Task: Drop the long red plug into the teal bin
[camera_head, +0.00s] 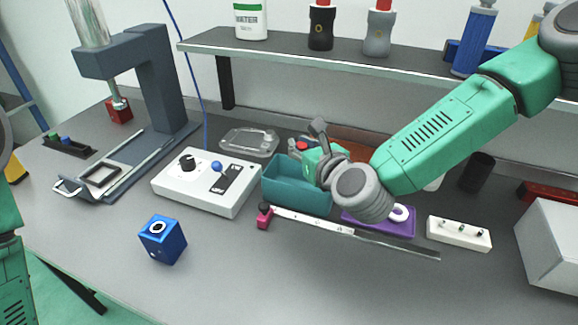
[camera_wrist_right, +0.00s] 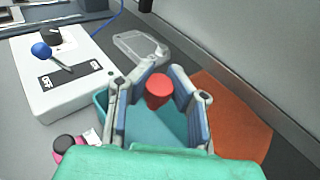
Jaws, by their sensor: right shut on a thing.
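The long red plug (camera_wrist_right: 159,91) is held between the fingers of my right gripper (camera_wrist_right: 164,80), with its round end towards the right wrist camera. In the head view, a little of the plug's red (camera_head: 302,145) shows at my right gripper (camera_head: 308,143). The teal bin (camera_head: 283,192) stands on the bench beside the white switch box. My right gripper is above the bin, and the bin's teal inside (camera_wrist_right: 171,124) shows behind the fingers. The gripper and wrist hide part of the bin in both views. My left gripper is out of view.
The white switch box (camera_head: 208,183) stands left of the bin. A clear tray (camera_head: 249,142) lies behind, and an orange-brown sheet (camera_wrist_right: 232,115) is right of the bin. The shelf (camera_head: 290,55) runs behind.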

